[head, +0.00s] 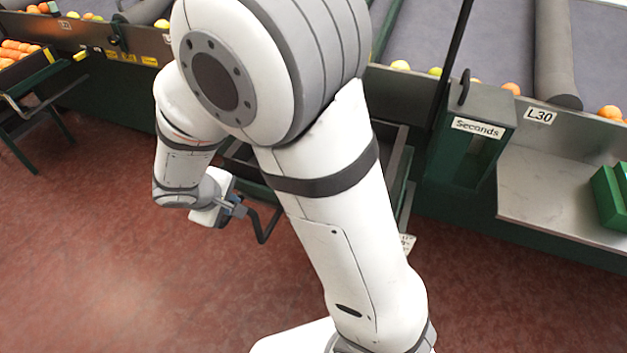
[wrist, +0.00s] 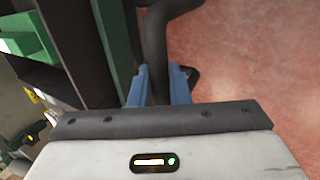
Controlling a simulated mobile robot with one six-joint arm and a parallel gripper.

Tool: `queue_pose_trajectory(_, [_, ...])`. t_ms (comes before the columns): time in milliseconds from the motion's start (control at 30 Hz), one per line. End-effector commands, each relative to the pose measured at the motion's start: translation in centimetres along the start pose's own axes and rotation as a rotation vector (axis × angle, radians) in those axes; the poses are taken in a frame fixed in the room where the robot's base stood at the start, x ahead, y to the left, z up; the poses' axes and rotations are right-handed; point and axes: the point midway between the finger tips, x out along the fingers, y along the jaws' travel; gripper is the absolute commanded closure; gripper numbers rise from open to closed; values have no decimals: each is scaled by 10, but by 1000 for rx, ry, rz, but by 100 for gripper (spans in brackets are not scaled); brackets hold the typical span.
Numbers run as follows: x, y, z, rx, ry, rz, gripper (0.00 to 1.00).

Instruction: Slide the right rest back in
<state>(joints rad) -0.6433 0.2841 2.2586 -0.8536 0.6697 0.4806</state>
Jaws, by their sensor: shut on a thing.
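My gripper (head: 238,208) is left of the middle in the head view, low in front of the green bench. In the wrist view its two blue fingers (wrist: 158,82) stand on either side of a dark round bar (wrist: 157,50) and are shut on it. This bar looks like the handle (head: 266,226) of the right rest, a dark bent bar in the head view. The rest's dark frame (head: 404,188) juts out from under the bench. My arm hides most of the rest, so how far out it stands is hard to tell.
A green box labelled Seconds (head: 478,128) and a metal shelf (head: 560,200) with green blocks (head: 612,195) are at the right. Another green stand (head: 40,95) with oranges is at the far left. The red floor (head: 100,260) in front is clear.

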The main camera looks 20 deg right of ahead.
Motion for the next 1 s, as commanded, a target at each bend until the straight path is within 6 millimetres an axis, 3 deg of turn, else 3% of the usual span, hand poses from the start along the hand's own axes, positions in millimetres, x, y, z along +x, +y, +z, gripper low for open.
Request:
queue_pose_trajectory(667, [16,32,-1,3,2,1,100])
queue_pose_trajectory(700, [16,32,-1,2,2,1,82])
queue_pose_trajectory(1000, [16,30,0,1,1,0,58])
